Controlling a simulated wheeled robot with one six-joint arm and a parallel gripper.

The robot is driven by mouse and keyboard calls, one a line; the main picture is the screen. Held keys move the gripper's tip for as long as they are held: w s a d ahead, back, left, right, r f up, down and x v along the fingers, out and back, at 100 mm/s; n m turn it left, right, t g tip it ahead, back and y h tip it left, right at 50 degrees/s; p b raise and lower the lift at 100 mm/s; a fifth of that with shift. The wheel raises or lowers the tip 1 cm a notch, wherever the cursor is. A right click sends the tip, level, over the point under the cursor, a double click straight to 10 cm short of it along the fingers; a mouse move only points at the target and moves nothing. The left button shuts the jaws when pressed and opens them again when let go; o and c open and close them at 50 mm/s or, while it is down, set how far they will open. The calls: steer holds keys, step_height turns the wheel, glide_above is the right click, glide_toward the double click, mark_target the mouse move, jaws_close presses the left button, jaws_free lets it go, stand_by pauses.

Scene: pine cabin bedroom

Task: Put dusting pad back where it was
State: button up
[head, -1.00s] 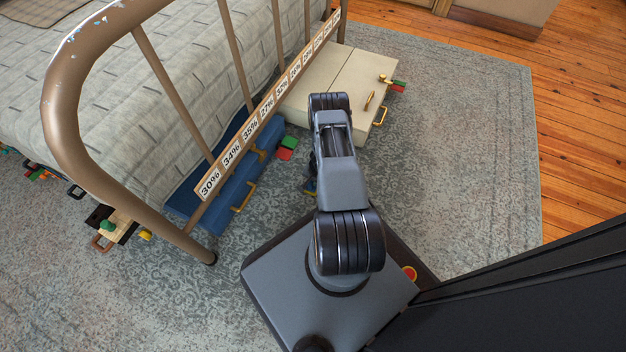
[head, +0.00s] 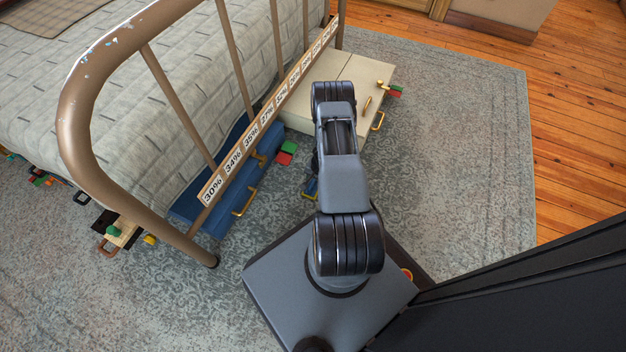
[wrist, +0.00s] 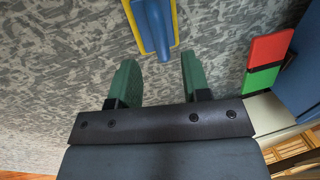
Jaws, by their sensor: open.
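A blue pad with yellow edges (wrist: 153,24), which looks like the dusting pad, lies on the patterned rug at the top of the wrist view. In the head view only a small blue and yellow part (head: 311,188) shows beside my arm, which hides the rest. My gripper (wrist: 158,78) has two green fingers, spread apart with nothing between them. The pad's near end is just beyond the fingertips, roughly in line with the gap. In the head view my arm hides the gripper.
A blue case (head: 228,197) with brass handles lies partly under the metal bed frame (head: 72,115). A cream case (head: 352,75) lies beyond it. A red and green block (head: 286,153) sits beside the blue case; it also shows in the wrist view (wrist: 266,62). Open rug (head: 450,150) lies to the right.

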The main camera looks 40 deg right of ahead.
steer(key=w+a+r+n+y+p, duration=0.15)
steer(key=a+r, duration=0.25)
steer(key=r, duration=0.7)
steer(key=w+a+r+n+t+b, duration=0.1)
steer(key=w+a+r+n, duration=0.25)
steer(key=r, duration=0.75)
steer(key=w+a+r+n+p, duration=0.15)
steer(key=a+r, duration=0.35)
steer(key=r, duration=0.7)
steer(key=s+a+r+n+h, duration=0.1)
steer(key=s+a+r+n, duration=0.2)
steer(key=s+r, duration=0.5)
steer(key=s+a+r+n+h, duration=0.1)
steer(key=s+a+r+n, duration=0.2)
steer(key=s+a+r, duration=0.2)
steer(key=s+r, duration=0.3)
steer(key=s, duration=0.1)
steer(key=shift+s+a+r, duration=0.2)
steer(key=shift+a+r, duration=0.05)
steer(key=shift+a, duration=0.05)
steer(key=shift+h, duration=0.25)
